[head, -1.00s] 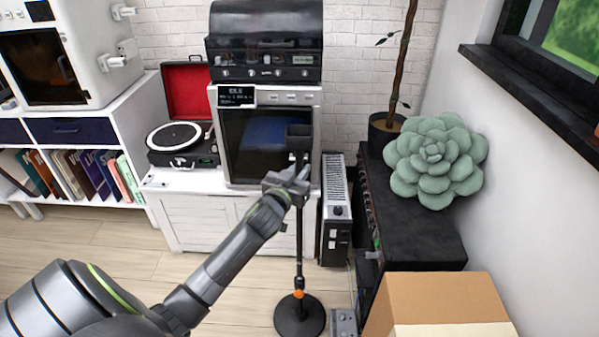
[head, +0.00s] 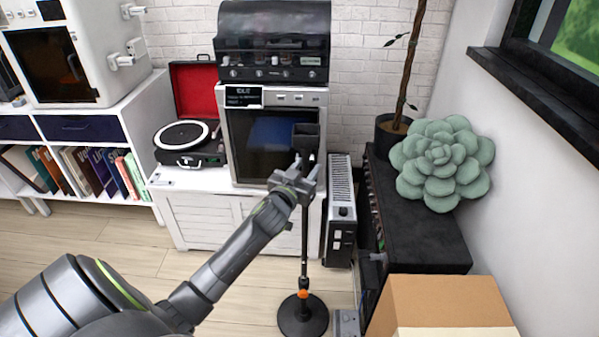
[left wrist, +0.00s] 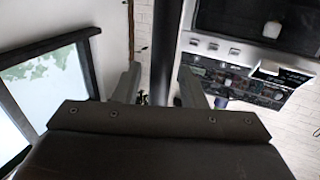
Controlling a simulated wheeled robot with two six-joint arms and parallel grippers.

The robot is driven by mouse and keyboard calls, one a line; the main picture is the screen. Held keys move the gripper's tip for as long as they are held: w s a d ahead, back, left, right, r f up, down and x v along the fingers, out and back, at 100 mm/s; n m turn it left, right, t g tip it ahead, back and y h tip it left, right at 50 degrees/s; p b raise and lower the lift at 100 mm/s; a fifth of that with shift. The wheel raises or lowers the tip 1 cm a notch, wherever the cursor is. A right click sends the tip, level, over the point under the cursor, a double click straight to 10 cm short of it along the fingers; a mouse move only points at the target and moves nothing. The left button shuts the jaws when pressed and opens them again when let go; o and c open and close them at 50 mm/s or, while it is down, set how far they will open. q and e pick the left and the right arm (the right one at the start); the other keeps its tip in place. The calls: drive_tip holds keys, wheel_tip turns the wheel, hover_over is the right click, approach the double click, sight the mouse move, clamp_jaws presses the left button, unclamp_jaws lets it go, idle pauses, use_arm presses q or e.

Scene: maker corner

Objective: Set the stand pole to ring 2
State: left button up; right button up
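The stand is a thin black pole (head: 304,240) on a round black base (head: 303,316). An orange band (head: 303,294) sits low on the pole, and a dark box-shaped head (head: 305,136) tops it. No ring number can be read. My left gripper (head: 305,166) is high on the stand, just below the head. In the left wrist view the gripper's two fingers (left wrist: 160,88) are apart, with the dark pole (left wrist: 162,45) showing between them. I cannot tell whether either finger touches it. My right gripper is out of view.
A white cabinet (head: 195,228) with an oven (head: 270,140) and a turntable (head: 187,143) stands behind the stand. A heater (head: 340,215) and a black unit (head: 425,245) are close on the right. A cardboard box (head: 445,300) is at front right. Floor at left is clear.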

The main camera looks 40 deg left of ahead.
use_arm(q)
drive_tip(key=s+d+b, duration=0.1)
drive_tip(key=s+d, duration=0.1)
drive_tip(key=s, duration=1.5)
drive_tip(key=shift+d, duration=0.35)
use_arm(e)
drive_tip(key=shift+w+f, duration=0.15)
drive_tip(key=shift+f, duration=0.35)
